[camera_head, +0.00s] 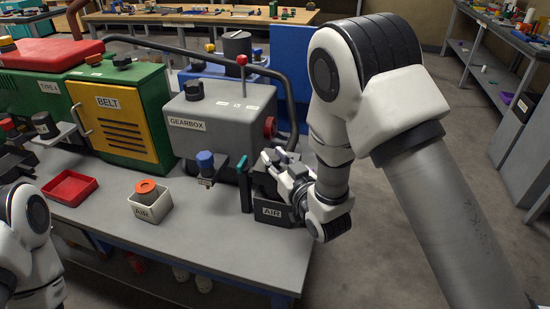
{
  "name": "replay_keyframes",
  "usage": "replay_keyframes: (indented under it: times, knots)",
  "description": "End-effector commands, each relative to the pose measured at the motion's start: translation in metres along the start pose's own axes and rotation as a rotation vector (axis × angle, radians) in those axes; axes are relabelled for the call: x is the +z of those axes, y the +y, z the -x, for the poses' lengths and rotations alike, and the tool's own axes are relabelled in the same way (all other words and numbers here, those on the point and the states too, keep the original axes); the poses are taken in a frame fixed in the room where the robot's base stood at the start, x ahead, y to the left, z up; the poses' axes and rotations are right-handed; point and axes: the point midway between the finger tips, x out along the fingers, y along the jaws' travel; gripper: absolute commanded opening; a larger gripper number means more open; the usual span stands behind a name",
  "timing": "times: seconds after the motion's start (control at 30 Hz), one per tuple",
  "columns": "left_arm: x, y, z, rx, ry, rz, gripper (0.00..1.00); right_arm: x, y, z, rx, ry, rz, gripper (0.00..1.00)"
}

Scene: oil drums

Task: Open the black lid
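A black box labelled AIR (271,212) stands at the right front of the grey workbench. Its upper part is dark and largely covered by my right gripper, so I cannot make out the lid's edge or whether it is raised. My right gripper (268,166) is at the top of this box, its fingers close to or touching it. Whether the fingers are open or shut on something is hidden. My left arm shows at the lower left edge, but its gripper is not clearly visible.
A white AIR bin (150,207) and a red tray (69,188) lie to the left. The front bench surface (215,235) is clear.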

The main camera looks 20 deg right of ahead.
Motion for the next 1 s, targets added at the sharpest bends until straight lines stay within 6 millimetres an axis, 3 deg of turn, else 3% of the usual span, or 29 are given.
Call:
replay_keyframes:
  times: [0.47,0.67,1.0]
  knots:
    - [0.0,0.0,0.009,0.0,0.0,0.0,0.38,-0.005,0.002,-0.001,0.0,-0.021,-0.022,0.0]
    - [0.0,0.0,0.031,0.0,0.0,0.0,0.38,-0.016,0.006,-0.006,0.001,-0.082,-0.083,0.0]
    - [0.0,0.001,0.091,0.0,0.0,0.0,0.38,-0.037,0.023,-0.022,0.002,-0.279,-0.28,0.0]
